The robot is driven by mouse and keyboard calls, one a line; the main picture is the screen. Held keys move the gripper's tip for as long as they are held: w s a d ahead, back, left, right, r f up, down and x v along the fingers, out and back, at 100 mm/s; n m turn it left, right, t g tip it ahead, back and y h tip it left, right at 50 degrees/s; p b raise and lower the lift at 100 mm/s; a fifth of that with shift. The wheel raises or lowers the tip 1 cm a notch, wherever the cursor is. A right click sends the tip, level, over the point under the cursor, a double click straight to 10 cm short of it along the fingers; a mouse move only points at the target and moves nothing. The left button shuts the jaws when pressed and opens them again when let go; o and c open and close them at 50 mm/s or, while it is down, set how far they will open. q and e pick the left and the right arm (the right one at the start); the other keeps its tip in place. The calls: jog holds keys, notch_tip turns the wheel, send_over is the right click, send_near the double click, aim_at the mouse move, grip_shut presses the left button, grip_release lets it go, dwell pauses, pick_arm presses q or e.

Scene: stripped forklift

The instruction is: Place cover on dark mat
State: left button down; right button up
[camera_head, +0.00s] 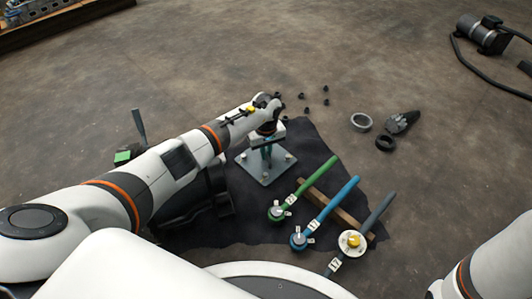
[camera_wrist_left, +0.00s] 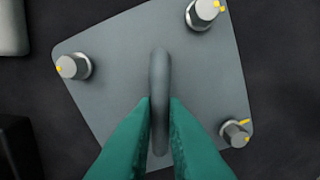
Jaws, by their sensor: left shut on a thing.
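The cover is a grey square plate (camera_head: 252,166) with bolts near its corners and a raised loop handle. In the head view it appears over the dark mat (camera_head: 312,150), and I cannot tell whether it touches it. My left gripper (camera_head: 267,147) is above the plate's middle. In the left wrist view, the teal fingers (camera_wrist_left: 160,108) are shut on the handle (camera_wrist_left: 160,70) of the cover (camera_wrist_left: 115,95). The lower part of the plate is hidden by the fingers. My right gripper is out of view.
Green (camera_head: 316,175), blue (camera_head: 337,201) and dark grey (camera_head: 378,212) wrenches lie to the right, across a wooden strip (camera_head: 330,204). Small black parts (camera_head: 307,110), a grey ring (camera_head: 361,122), a black ring (camera_head: 385,143) and a glove (camera_head: 402,122) lie beyond. A dark machine part (camera_head: 205,190) sits at left.

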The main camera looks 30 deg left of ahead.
pick_arm(q)
jog(key=c, duration=1.9)
grip_release()
jog(key=shift+f, duration=0.1)
jog(key=o, duration=0.4)
